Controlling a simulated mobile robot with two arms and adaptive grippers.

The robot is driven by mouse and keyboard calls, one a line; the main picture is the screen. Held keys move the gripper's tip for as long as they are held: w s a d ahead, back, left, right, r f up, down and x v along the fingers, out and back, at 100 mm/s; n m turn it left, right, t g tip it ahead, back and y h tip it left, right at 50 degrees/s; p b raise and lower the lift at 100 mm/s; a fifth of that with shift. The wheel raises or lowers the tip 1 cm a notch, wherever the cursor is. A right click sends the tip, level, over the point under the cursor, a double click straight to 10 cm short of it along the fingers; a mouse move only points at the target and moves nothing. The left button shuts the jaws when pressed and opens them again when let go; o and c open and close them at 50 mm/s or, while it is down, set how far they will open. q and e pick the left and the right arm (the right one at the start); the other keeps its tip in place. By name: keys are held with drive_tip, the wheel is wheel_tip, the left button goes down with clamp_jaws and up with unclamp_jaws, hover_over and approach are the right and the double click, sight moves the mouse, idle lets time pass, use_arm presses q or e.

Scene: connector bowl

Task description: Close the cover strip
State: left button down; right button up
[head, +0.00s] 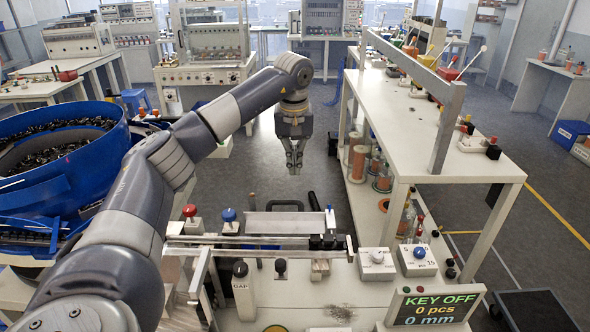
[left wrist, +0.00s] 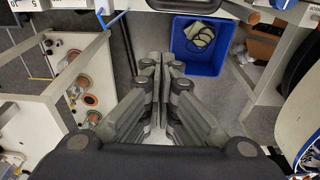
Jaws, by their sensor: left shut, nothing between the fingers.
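A long pale grey metal strip (head: 287,223) lies on the near workbench, with a dark handle loop just behind it. It looks like the cover strip, but I cannot tell for sure whether it is open or closed. My left gripper (head: 294,172) hangs pointing down beyond the strip, over the floor gap, apart from the bench fixtures. Its fingers are together and empty. In the left wrist view the closed fingertips (left wrist: 160,60) show nothing between them. My right gripper is not in view.
A red knob (head: 189,211) and blue knob (head: 229,215) stand left of the strip. A display (head: 432,309) reads KEY OFF, 0 pcs, 0 mm. A white table (head: 430,165) stands right, a blue bowl of small parts (head: 60,185) left. A blue bin (left wrist: 198,62) lies below the gripper.

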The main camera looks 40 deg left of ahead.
sight(285, 215)
use_arm(q)
wheel_tip(285, 215, down, 7)
drive_tip(key=s+d+p, duration=0.1)
drive_tip(key=s+p, duration=0.1)
drive_tip(key=p, duration=0.2)
drive_tip(key=shift+d+p, duration=0.3)
drive_tip(key=shift+p, duration=0.05)
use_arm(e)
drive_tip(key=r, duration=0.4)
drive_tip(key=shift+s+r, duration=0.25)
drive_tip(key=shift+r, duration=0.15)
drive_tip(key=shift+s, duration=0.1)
